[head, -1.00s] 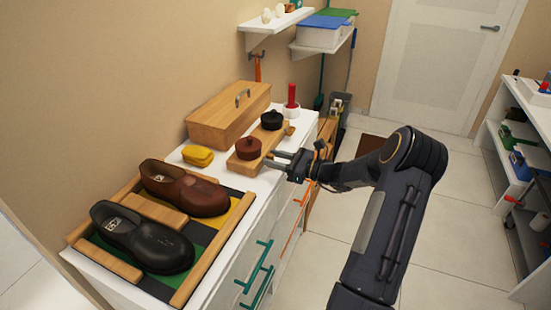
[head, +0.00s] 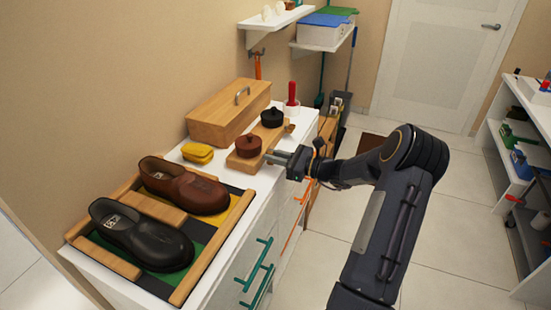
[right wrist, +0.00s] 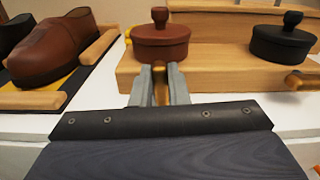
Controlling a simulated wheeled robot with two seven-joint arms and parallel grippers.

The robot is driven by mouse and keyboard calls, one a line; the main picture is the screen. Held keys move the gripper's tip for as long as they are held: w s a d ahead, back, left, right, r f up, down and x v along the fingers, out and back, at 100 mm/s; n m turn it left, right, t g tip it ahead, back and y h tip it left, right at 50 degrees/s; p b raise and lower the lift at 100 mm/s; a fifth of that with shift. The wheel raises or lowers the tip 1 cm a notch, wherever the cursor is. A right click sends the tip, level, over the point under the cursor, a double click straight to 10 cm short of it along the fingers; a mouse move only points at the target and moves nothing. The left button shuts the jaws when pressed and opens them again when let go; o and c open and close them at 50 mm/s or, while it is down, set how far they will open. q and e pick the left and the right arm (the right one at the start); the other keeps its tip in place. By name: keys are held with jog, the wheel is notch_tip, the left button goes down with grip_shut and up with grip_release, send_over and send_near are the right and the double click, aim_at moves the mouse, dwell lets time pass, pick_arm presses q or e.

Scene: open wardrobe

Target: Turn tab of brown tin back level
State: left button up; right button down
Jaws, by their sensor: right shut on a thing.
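The brown tin (head: 248,147), round with a knobbed lid, sits on a wooden board (head: 243,165) on the white cabinet top. It also shows in the right wrist view (right wrist: 160,46). Its brass-coloured tab (right wrist: 160,88) shows between the fingers of my right gripper (right wrist: 160,74) and looks upright in that view; its far end is hidden. My right gripper (head: 270,157) is shut on the tab, at the board's front side. The black tin (head: 272,117) stands behind on the same board; its tab (right wrist: 302,80) points sideways in the right wrist view. My left gripper is not in view.
A wooden box (head: 228,114) with a handle stands behind the board. A yellow item (head: 197,153), brown shoe (head: 184,186) and black shoe (head: 140,236) lie to the left. A red candle-like object (head: 292,94) stands at the back.

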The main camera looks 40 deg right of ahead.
jog(key=n+b, duration=0.2)
jog(key=b, duration=0.1)
jog(key=n+b, duration=0.3)
jog(key=b, duration=0.1)
jog(key=f+n+b, duration=0.1)
jog(key=n+b, duration=0.1)
jog(key=b, duration=0.1)
jog(key=shift+s+a+n, duration=0.2)
jog(key=shift+a+n, duration=0.15)
jog(key=shift+n, duration=0.05)
jog(key=n+b, duration=0.2)
jog(key=b, duration=0.2)
jog(key=n+b, duration=0.3)
jog(key=b, duration=0.2)
jog(key=n+b, duration=0.3)
jog(key=b, duration=0.1)
jog(key=shift+s+a+f+b, duration=0.1)
jog(key=shift+a+f+b, duration=0.1)
jog(key=shift+f+b, duration=0.15)
jog(key=shift+r+n+b, duration=0.1)
jog(key=shift+n+b, duration=0.7)
jog(key=shift+b, duration=0.2)
jog(key=c, duration=1.4)
grip_release()
